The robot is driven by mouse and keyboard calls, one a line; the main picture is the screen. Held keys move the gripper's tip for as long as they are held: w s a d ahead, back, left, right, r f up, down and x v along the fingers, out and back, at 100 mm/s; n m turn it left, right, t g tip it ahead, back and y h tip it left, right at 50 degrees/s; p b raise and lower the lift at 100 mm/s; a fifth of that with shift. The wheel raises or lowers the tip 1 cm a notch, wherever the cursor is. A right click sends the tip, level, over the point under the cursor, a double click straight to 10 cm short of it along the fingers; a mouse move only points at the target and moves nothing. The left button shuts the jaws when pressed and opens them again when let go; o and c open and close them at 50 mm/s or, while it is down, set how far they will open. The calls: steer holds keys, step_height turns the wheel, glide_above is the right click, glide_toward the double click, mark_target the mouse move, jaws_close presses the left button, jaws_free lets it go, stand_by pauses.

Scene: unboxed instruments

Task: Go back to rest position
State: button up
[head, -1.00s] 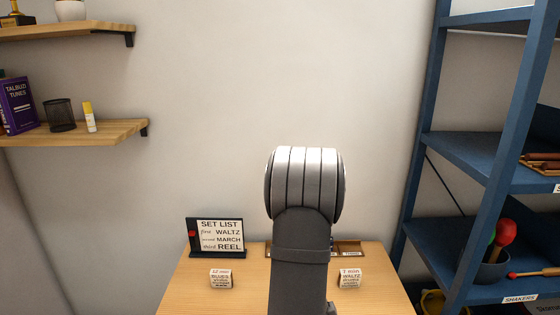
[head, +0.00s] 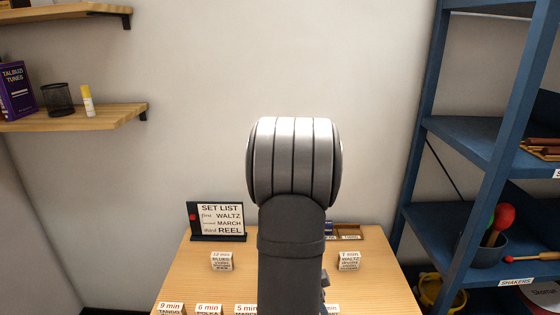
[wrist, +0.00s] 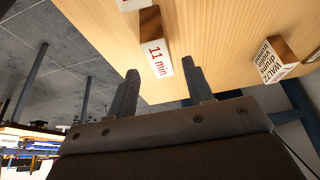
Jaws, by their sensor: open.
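My gripper (wrist: 160,66) is open, with its two fingers apart and nothing held between them. In the wrist view a wooden block marked "11 min" (wrist: 158,58) shows beyond the fingertips on the table; the gap between them is hard to judge. A "waltz" block (wrist: 276,60) lies to the right in that view. In the head view my own arm rises over the middle of the table and hides the gripper and part of the tabletop.
The wooden table (head: 195,280) carries a set list stand (head: 217,221), a "12 min" block (head: 221,261), a "7 min" block (head: 348,261) and several front blocks. A compartmented tray (head: 348,232) is partly hidden at the back. A blue rack (head: 470,145) stands right; wooden shelves (head: 75,117) are left.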

mark_target(333, 309)
steer(key=x, duration=0.7)
step_height(333, 309, up, 5)
steer(key=shift+s+f, duration=0.1)
steer(key=shift+f, duration=0.1)
steer(key=s+d+r, duration=0.7)
steer(key=s+d, duration=0.1)
steer(key=w+d, duration=1.9)
steer(key=d, duration=0.1)
steer(key=shift+f, duration=0.35)
